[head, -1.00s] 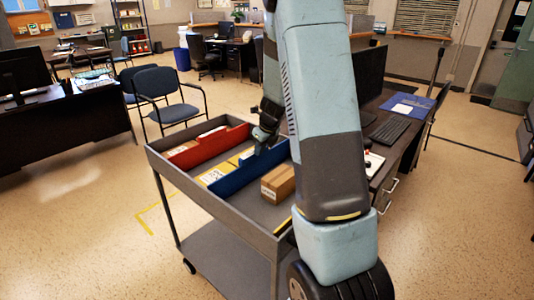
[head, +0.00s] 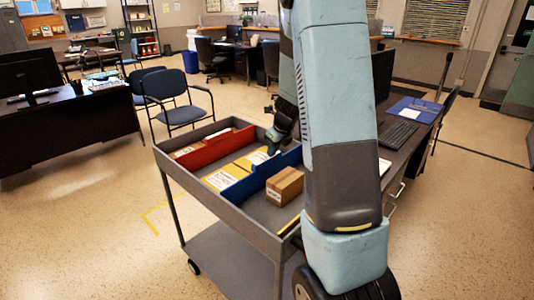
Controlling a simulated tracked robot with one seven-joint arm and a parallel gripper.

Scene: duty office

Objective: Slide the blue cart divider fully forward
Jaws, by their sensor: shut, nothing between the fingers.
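The blue divider (head: 256,180) stands upright across the grey cart's (head: 222,212) top tray, between the red divider (head: 214,148) and a small cardboard box (head: 284,187). The box is close to its near side. My gripper (head: 273,150) is shut and points down at the divider's far part, on the side facing the red divider. The fingertips are at or very near the blue panel; contact is too small to tell. My arm hides part of the tray's right side.
Yellow packets (head: 226,176) lie between the two dividers. A desk (head: 408,147) with a keyboard (head: 398,134) stands right of the cart. Blue chairs (head: 178,98) stand behind it. The floor left of the cart is open.

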